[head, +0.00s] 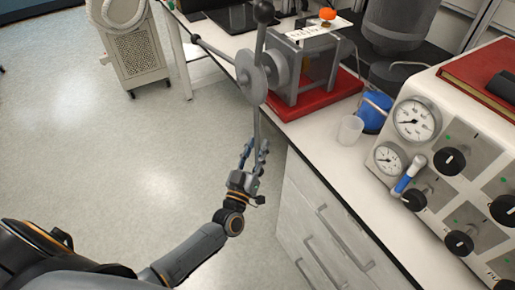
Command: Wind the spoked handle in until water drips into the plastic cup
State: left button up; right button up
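The spoked handle (251,78) is a grey hub on the side of a grey metal frame. One spoke points up to a black ball, one points left, and one hangs down past the bench edge. My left gripper (256,147) is at the lower end of the hanging spoke, with its fingers apart on either side of it. The spoke's end is hidden at the fingers, and contact is unclear. The translucent plastic cup (350,131) stands upright on the bench, right of the frame. I cannot make out water in it. My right gripper is not in view.
The frame stands on a red base (315,97). A blue object (374,113) is behind the cup. A panel with gauges (415,118) and black knobs fills the right. Drawers (325,228) are below the bench. Open floor lies left.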

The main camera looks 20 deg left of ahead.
pick_arm(q)
jog(key=shift+s+f, duration=0.1)
jog(key=shift+s, duration=0.1)
jog(key=v, duration=1.1)
jog(key=shift+s, duration=0.3)
jog(key=shift+f, duration=0.1)
